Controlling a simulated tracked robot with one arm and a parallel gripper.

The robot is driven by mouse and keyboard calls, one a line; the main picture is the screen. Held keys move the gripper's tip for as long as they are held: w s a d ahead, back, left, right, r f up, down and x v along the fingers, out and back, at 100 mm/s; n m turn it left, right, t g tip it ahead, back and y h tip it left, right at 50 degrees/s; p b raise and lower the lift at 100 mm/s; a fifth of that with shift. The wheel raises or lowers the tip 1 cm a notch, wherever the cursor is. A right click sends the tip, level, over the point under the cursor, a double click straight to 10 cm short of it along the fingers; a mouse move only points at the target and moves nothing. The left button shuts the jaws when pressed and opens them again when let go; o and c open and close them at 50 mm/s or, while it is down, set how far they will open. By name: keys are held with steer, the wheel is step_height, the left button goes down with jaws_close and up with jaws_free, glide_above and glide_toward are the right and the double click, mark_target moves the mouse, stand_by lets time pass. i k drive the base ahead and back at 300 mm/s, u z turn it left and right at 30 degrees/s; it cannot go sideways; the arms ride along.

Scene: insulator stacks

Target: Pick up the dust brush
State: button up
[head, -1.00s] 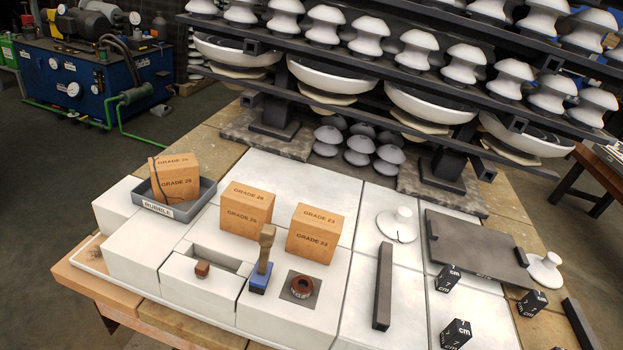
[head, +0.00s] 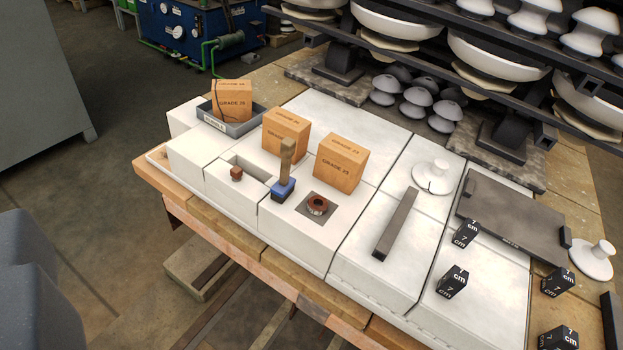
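The dust brush (head: 286,164) appears to be the upright tool with a tan wooden handle. Its lower end is at a small blue block (head: 283,190) on the white blocks, left of the middle of the head view. I cannot tell whether the blue part is a holder or part of the brush. It stands in front of two orange bricks, between a small brown cube (head: 236,174) and a reddish-brown ring (head: 317,205) on a dark square. My gripper is not in view.
Orange bricks (head: 286,134) and (head: 341,163) stand close behind the brush. A grey tray (head: 240,128) holds another brick. A dark bar (head: 395,224), black cubes (head: 453,281) and a dark plate (head: 512,220) lie rightward. Racks of white insulators (head: 500,65) rise behind.

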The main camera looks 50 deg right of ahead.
mark_target(282, 189)
steer(key=z, duration=0.1)
steer(key=i, duration=1)
